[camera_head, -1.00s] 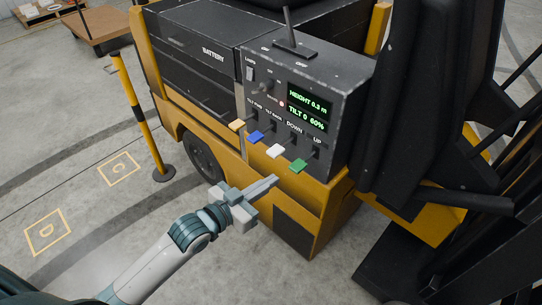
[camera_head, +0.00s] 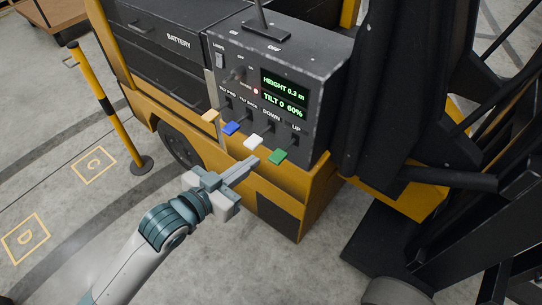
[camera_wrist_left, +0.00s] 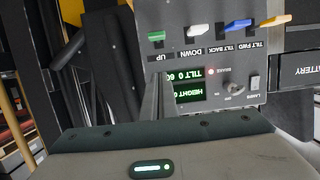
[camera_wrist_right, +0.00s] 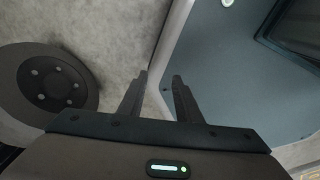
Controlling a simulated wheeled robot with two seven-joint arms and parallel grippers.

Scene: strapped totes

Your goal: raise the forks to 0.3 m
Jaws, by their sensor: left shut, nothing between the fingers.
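The control panel (camera_head: 288,108) of a yellow and black truck has a green display (camera_head: 284,91) that looks like HEIGHT 0.2 m, TILT 0 60%; the digits are small. The green UP lever (camera_head: 278,156) is at the right end of the lever row, beside the white DOWN lever (camera_head: 253,142). My left gripper (camera_head: 252,164) is shut and empty, its tip just left of the green lever and below the white one; contact cannot be told. In the left wrist view its fingers partly cover the display. My right gripper (camera_wrist_right: 160,80) is open and empty. The forks cannot be made out.
A blue lever (camera_head: 231,128) and an orange lever (camera_head: 209,116) stand left of the white one. A yellow and black post (camera_head: 103,98) is at the left. The black mast (camera_head: 405,95) is close on the right. Clear floor lies in front.

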